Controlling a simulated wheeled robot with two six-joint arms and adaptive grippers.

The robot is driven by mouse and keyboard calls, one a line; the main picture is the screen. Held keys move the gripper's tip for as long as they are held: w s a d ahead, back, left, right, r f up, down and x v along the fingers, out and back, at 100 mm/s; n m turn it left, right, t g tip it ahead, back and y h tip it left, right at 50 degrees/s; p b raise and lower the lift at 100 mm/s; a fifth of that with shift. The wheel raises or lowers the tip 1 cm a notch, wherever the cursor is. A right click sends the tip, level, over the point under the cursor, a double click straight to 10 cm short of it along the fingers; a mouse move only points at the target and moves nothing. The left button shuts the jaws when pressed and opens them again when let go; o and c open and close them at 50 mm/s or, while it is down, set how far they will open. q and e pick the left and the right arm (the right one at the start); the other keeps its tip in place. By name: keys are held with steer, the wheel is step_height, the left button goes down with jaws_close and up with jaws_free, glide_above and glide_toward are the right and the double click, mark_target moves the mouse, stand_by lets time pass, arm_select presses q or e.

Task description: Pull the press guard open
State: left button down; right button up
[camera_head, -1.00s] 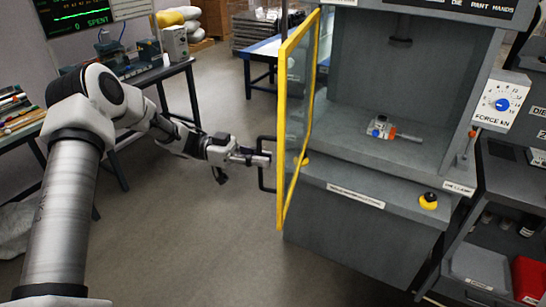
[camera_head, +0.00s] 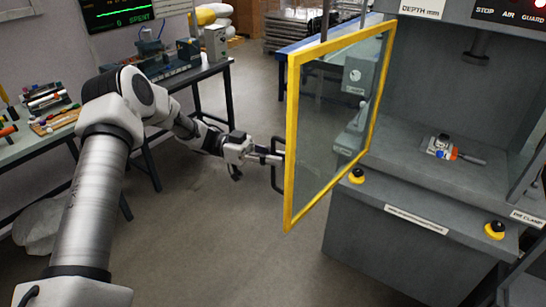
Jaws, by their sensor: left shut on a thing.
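The press guard (camera_head: 289,140) is a clear panel in a yellow frame, swung out from the left side of the grey press (camera_head: 400,235). Its black handle (camera_head: 274,182) is on the outer, left edge of the frame. My left gripper (camera_head: 276,160) is shut on the handle, with the arm stretched in from the left. The press opening shows to the right of the guard, and a small part with an orange and blue piece (camera_head: 440,149) lies on its bed. My right gripper is not in view.
A bench with tools (camera_head: 45,140) stands at the left, and another with small machines (camera_head: 170,75) behind my left arm. A blue-topped table (camera_head: 295,50) is behind the guard. Yellow-and-black buttons (camera_head: 495,230) sit on the press front. The floor before the guard is clear.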

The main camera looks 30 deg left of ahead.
arm_select(q)
steer(key=c, duration=1.2)
jaws_free()
steer(key=s+a, duration=0.2)
steer(key=a, duration=0.9)
steer(key=shift+a, duration=0.4)
steer(key=shift+s, duration=0.1)
